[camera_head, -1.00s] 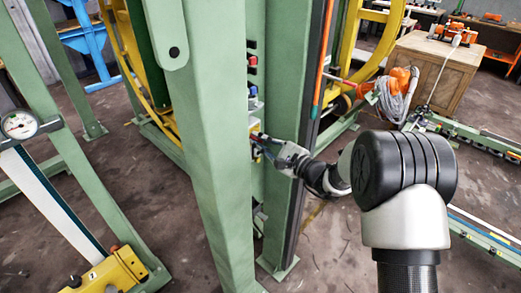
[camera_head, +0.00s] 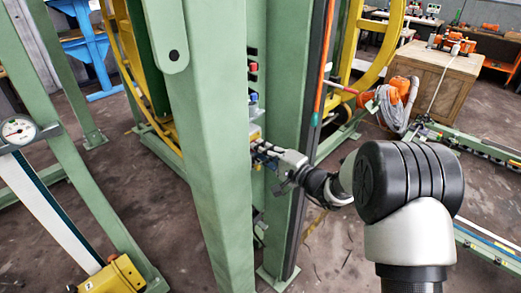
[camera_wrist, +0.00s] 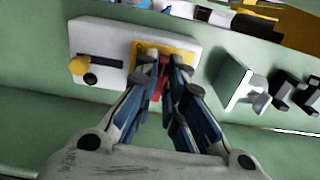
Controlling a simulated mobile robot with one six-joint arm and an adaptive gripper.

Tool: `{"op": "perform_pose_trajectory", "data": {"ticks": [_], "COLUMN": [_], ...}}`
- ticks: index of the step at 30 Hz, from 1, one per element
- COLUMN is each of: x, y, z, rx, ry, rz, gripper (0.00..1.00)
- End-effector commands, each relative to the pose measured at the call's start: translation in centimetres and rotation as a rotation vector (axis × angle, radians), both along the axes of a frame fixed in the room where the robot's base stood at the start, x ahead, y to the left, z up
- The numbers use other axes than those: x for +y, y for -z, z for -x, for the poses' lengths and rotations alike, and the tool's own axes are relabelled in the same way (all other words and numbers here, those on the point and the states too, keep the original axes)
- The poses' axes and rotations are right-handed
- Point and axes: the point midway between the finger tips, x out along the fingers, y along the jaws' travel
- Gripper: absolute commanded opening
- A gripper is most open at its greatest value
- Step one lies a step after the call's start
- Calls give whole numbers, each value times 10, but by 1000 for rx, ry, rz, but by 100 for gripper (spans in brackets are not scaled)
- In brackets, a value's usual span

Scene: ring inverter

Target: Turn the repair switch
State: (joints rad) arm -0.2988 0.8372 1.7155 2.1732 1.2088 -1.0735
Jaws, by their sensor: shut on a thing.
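In the wrist view, a red switch handle (camera_wrist: 157,87) sits on a yellow plate (camera_wrist: 139,50) on a white box (camera_wrist: 104,42). My gripper (camera_wrist: 163,66) is shut on the red switch handle, with its fingers on both sides and hiding much of it. In the head view, my gripper (camera_head: 262,148) reaches from the right to the yellow plate (camera_head: 255,132) behind the green post. The handle itself is hidden there, and its exact angle is hard to tell.
A black lever with a yellow knob (camera_wrist: 79,65) is on the box's left part. A grey bracket (camera_wrist: 238,84) and black hooks stand to the right. The green post (camera_head: 210,150) is close left of my gripper. Red and blue buttons (camera_head: 253,68) sit above it.

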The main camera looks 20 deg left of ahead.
Motion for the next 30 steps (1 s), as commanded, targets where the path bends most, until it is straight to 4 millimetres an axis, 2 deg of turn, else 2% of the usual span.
{"op": "perform_pose_trajectory", "data": {"ticks": [18, 19, 27, 30], "x": [0, 0, 0, 0], "y": [0, 0, 0, 0], "z": [0, 0, 0, 0], "rx": [-36, -36, -35, -35], "ry": [0, 0, 0, 0], "rz": [15, 15, 15, 15], "gripper": [0, 12, 30, 30]}}
